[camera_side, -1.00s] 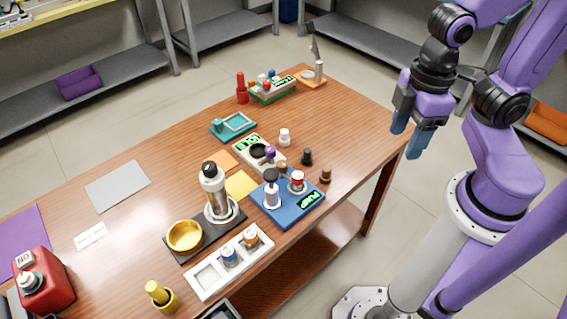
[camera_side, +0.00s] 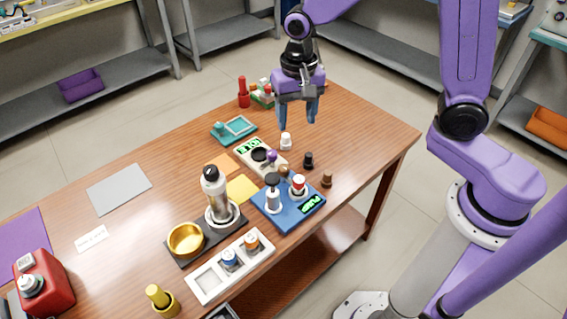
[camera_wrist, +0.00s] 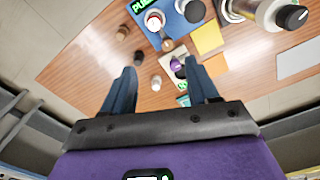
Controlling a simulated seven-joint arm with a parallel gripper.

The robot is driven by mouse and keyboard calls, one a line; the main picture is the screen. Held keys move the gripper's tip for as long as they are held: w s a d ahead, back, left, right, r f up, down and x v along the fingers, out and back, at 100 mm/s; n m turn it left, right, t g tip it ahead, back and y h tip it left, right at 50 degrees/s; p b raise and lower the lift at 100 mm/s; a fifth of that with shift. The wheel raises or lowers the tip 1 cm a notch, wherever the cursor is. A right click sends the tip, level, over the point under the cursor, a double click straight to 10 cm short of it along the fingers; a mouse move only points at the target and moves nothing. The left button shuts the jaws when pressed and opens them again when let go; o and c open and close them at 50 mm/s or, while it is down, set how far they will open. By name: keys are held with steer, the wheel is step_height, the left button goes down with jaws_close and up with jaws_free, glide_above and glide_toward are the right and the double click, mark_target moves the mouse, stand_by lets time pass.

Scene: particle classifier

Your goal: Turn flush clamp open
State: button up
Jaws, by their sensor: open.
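I cannot tell for sure which part is the flush clamp. The blue pump board (camera_side: 276,218) carries a dark-capped grey post (camera_side: 272,195) and a red-topped white knob (camera_side: 298,185). A clear column with a black cap (camera_side: 214,195) stands on a dark base beside a gold bowl (camera_side: 185,240). A pale board with a green display (camera_side: 249,146) holds a black disc and a purple knob (camera_side: 271,158). My gripper (camera_side: 297,115) is open and empty above the far part of the table, fingers down. In the wrist view, its fingers (camera_wrist: 161,68) straddle a small white piece (camera_wrist: 156,83) below.
Small white (camera_side: 286,141), black (camera_side: 308,160) and brown (camera_side: 326,180) pieces stand right of the boards. A teal tray (camera_side: 234,131) and a red bottle (camera_side: 243,93) are behind. A white rack (camera_side: 205,285) is in front. The right table end is clear.

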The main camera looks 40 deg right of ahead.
mark_target(284, 166)
steer(key=w+f+m, duration=0.3)
steer(key=w+m, duration=0.2)
steer(key=f, duration=1.6)
steer(key=shift+d+f, duration=0.35)
steer(key=shift+f, duration=0.05)
steer(key=shift+n, duration=0.3)
steer(key=c, duration=1)
